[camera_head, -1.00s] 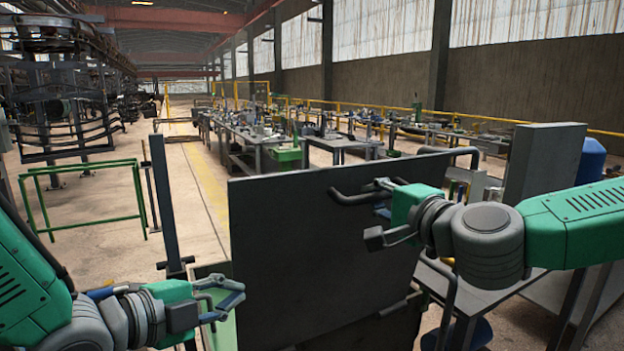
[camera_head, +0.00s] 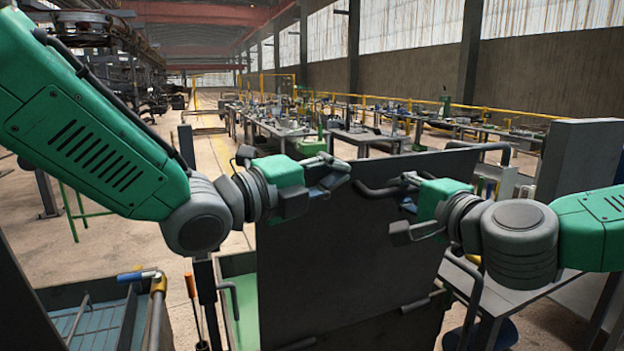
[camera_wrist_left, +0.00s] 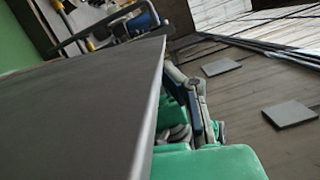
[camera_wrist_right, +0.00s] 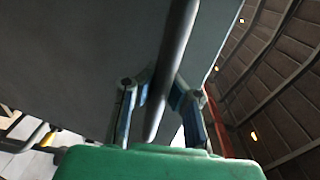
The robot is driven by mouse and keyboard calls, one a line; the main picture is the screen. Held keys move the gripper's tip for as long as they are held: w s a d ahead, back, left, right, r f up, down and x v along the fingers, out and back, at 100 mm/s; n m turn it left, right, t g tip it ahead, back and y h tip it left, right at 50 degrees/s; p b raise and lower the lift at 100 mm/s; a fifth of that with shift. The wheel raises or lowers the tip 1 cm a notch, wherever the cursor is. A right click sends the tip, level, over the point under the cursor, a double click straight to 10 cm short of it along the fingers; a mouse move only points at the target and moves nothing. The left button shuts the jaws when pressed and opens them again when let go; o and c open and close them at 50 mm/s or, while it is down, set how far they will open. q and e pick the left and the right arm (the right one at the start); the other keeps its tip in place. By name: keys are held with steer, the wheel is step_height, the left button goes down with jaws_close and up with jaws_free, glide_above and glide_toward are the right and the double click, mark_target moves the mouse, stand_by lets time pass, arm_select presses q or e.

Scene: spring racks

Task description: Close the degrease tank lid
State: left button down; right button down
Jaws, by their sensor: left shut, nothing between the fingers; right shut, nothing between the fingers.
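The tank lid (camera_head: 350,270) is a dark grey panel standing upright above the green-sided tank (camera_head: 242,305) in the head view. A dark bar handle (camera_head: 375,191) sticks out near its top. My right gripper (camera_head: 404,206) is shut and empty beside the handle; in the right wrist view a dark bar (camera_wrist_right: 172,70) passes in line with its fingers, and contact is unclear. In the left wrist view the lid's edge (camera_wrist_left: 150,110) lies beside the left fingers (camera_wrist_left: 196,105).
A blue-floored bin (camera_head: 95,325) with pipes stands at lower left. A dark post (camera_head: 187,148) rises left of the tank. A grey table (camera_head: 505,280) and upright grey panel (camera_head: 575,160) are at right. Workbenches (camera_head: 365,138) stand behind.

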arm_select(q)
steer(key=shift+w+d+r, duration=0.1)
steer(key=shift+w+d, duration=0.05)
steer(key=shift+d, duration=0.1)
steer(key=shift+w, duration=0.1)
